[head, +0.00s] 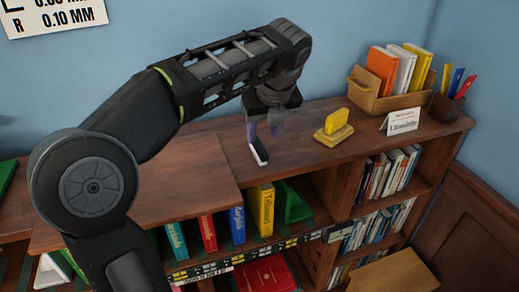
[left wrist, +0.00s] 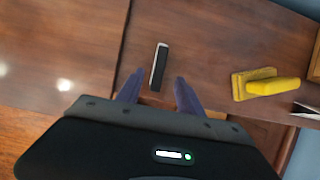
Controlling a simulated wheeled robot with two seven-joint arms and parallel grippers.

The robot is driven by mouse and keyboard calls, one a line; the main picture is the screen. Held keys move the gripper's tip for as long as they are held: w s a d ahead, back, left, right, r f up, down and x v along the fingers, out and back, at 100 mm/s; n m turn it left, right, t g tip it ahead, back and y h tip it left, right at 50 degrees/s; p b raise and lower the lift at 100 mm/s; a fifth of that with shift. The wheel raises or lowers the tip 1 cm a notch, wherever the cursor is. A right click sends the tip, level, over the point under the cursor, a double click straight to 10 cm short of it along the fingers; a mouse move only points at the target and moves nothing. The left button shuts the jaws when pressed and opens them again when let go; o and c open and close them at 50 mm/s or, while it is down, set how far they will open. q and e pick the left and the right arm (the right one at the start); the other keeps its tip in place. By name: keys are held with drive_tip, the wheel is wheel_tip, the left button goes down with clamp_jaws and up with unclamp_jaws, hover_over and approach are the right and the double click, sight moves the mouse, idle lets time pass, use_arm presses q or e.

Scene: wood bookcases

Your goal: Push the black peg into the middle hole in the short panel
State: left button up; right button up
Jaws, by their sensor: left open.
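A small black bar with a pale edge (head: 259,152) lies on the wooden bookcase top near its front edge; it may be the black peg, but I see no clear peg shape. It also shows in the left wrist view (left wrist: 159,67). My left gripper (head: 263,133) is open and empty, pointing down over it. In the left wrist view the bar lies between and just beyond the two purple-grey fingertips (left wrist: 158,77); contact cannot be told. I cannot make out a short panel with holes in either view. My right gripper is out of view.
A yellow block on a yellow base (head: 333,131) stands right of the bar. Behind are a wooden book box (head: 385,102), a name card (head: 403,120) and a pen cup (head: 446,107). A raised wooden board (head: 190,180) lies to the left. Books fill shelves below.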

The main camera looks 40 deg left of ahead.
sight(259, 145)
use_arm(q)
drive_tip(key=shift+b+x, duration=1)
drive_tip(key=shift+x, duration=1.15)
drive_tip(key=shift+a+f, duration=0.2)
drive_tip(key=shift+f, duration=0.1)
drive_tip(key=shift+c, duration=0.5)
clamp_jaws()
